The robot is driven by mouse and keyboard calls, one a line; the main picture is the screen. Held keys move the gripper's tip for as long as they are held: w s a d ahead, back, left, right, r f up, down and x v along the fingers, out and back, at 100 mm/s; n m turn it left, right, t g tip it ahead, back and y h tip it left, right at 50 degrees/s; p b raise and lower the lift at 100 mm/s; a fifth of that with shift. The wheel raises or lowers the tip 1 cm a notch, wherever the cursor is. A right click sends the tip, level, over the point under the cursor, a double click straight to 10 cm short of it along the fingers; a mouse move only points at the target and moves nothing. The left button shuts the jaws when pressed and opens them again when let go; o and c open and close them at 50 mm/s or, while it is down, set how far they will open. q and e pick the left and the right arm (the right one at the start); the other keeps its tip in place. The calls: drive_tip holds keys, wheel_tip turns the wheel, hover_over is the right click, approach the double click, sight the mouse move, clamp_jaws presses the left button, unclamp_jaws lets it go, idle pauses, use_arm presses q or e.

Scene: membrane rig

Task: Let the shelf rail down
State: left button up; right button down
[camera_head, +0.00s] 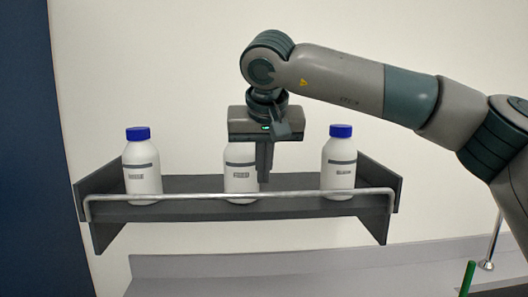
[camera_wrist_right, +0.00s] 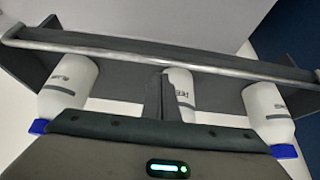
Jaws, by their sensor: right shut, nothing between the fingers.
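The shelf rail (camera_head: 290,195) is a thin pale metal bar with bent ends. It runs along the front of a dark grey shelf (camera_head: 290,209) and crosses in front of the bottles' lower parts. In the right wrist view the rail (camera_wrist_right: 215,66) spans the upper part of the picture. My right gripper (camera_head: 264,180) points down, shut and empty, in front of the middle bottle and just above the rail. Its fingers also show in the right wrist view (camera_wrist_right: 157,98), apart from the rail. My left gripper is out of view.
Three white bottles stand on the shelf: left (camera_head: 142,175), middle (camera_head: 238,180) and right (camera_head: 339,170). The left and right ones show blue caps; the middle top is hidden by my gripper. A grey bench (camera_head: 200,268) lies below. A metal post (camera_head: 494,240) stands at lower right.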

drive_tip(key=shift+p+x, duration=0.3)
drive_tip(key=shift+x, duration=0.8)
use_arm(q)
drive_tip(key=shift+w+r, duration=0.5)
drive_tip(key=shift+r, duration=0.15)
use_arm(e)
drive_tip(key=shift+w+f, duration=0.35)
drive_tip(key=shift+f, duration=0.25)
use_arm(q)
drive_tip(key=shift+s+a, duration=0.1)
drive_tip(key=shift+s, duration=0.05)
use_arm(e)
drive_tip(key=shift+s+r+t+b, duration=0.1)
drive_tip(key=shift+s+t+b, duration=0.25)
drive_tip(key=shift+b, duration=0.1)
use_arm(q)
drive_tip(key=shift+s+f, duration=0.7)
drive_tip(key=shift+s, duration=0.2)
use_arm(e)
drive_tip(key=shift+w, duration=0.1)
